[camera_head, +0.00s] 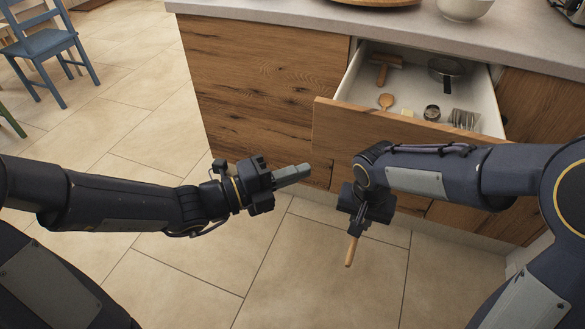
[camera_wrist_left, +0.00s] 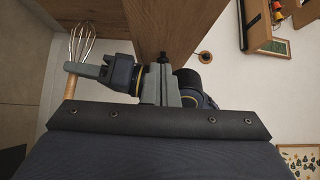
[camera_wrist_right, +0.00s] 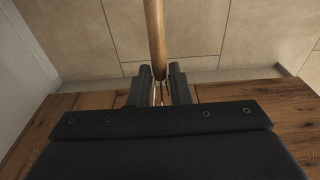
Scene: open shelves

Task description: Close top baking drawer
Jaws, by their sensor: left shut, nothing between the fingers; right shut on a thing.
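The top drawer (camera_head: 415,124) stands pulled out from the wooden counter unit, its inside and contents visible from above. My left gripper (camera_head: 308,169) is shut and empty, in front of the unit and just left of and below the drawer's front panel. In the left wrist view its fingers (camera_wrist_left: 160,82) are close to a wooden panel (camera_wrist_left: 165,25). My right gripper (camera_head: 357,228) hangs in front of the drawer, shut on a whisk; its wooden handle (camera_head: 351,251) points down. The whisk's wire loops (camera_wrist_left: 80,42) show in the left wrist view.
The drawer holds a wooden tool (camera_head: 384,65), a wooden spoon (camera_head: 386,101), a dark strainer-like utensil (camera_head: 446,68) and small items. A bowl (camera_head: 464,8) stands on the countertop (camera_head: 400,22). A blue chair (camera_head: 45,48) is far left.

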